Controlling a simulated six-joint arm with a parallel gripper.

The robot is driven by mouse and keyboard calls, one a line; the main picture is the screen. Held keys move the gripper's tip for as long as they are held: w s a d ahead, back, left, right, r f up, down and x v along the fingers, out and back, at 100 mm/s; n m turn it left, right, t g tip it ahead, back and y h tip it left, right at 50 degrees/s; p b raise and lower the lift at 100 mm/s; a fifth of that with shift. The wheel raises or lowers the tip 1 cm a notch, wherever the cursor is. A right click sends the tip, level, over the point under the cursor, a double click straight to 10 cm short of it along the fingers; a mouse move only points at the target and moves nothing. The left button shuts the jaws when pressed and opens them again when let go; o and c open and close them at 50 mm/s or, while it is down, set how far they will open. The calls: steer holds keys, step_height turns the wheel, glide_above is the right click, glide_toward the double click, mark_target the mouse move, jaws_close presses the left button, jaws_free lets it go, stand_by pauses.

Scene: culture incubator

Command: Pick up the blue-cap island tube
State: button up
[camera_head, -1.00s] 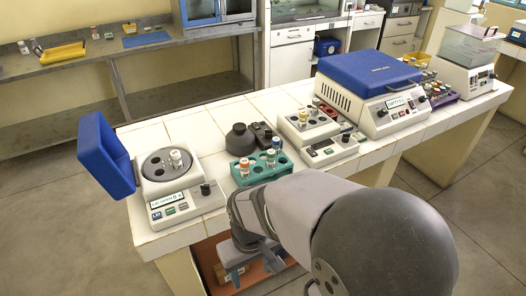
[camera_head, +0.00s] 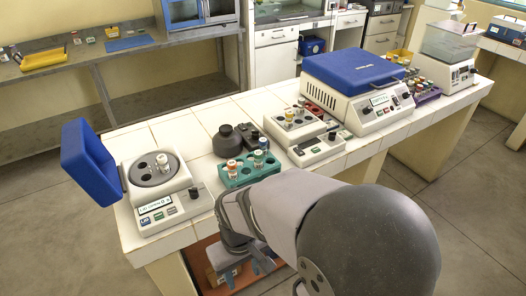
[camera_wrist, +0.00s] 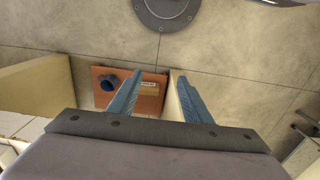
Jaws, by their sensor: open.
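The blue-cap tube (camera_head: 263,143) stands upright in the back right part of the green rack (camera_head: 240,181) on the white tiled island. No tube shows in that view.
An open centrifuge (camera_head: 160,195) with a blue lid stands left of the rack. A dark round device (camera_head: 227,141) is behind it, and a white tube block (camera_head: 292,125) is to the right. An orange-brown shelf (camera_wrist: 130,88) with a blue item lies below my gripper.

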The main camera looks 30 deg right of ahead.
steer(key=w+d+r+m+t+p, duration=0.15)
steer(key=w+r, duration=0.25)
steer(key=w, duration=0.5)
steer(key=w+d+r+t+p, duration=0.25)
steer(key=w+r, duration=0.25)
steer(key=w, duration=0.4)
steer(key=w+d+r+m+t+p, duration=0.15)
steer(key=w+r, duration=0.25)
steer(key=w, duration=0.5)
steer(key=r+m+g+h+p, duration=0.1)
steer(key=m+g+h+p, duration=0.1)
steer(key=p, duration=0.2)
glide_above(263, 140)
steer(key=s, duration=0.2)
steer(key=shift+t, duration=0.25)
steer(key=shift+a+p+x, duration=0.15)
steer(key=shift+p+x, duration=0.5)
steer(key=shift+x, duration=0.5)
steer(key=shift+a+p+x, duration=0.2)
steer(key=shift+p+x, duration=0.45)
steer(key=shift+x, duration=0.55)
steer(key=shift+a+p+x, duration=0.15)
steer(key=shift+p+x, duration=0.5)
steer(key=shift+x, duration=0.5)
steer(key=shift+c, duration=0.4)
steer(key=c, duration=1.1)
